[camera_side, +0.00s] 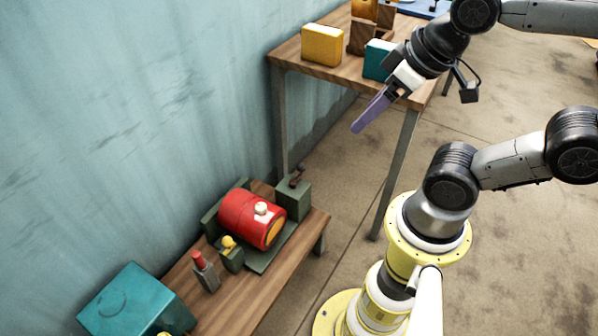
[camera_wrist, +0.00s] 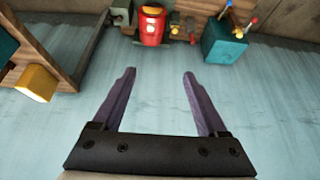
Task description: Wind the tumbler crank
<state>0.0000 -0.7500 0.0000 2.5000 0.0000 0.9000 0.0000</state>
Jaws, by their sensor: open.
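The tumbler, a red drum (camera_side: 252,218) with a pale knob on top, lies in a dark green cradle (camera_side: 270,255) on a low wooden bench. A green block (camera_side: 293,200) beside its far end carries a small dark handle (camera_side: 296,177), which looks like the crank. The drum also shows at the top of the wrist view (camera_wrist: 152,27); I cannot make out the crank there. My gripper (camera_side: 365,120) is high above the floor, right of the bench and well apart from the drum. Its purple fingers (camera_wrist: 159,73) are spread with nothing between them.
A yellow-knobbed green block (camera_side: 231,258), a red-topped grey piece (camera_side: 205,272) and a teal box (camera_side: 133,300) share the low bench. A taller table (camera_side: 330,72) behind holds a yellow box (camera_side: 322,45) and a teal box (camera_side: 378,60). The blue wall borders the left.

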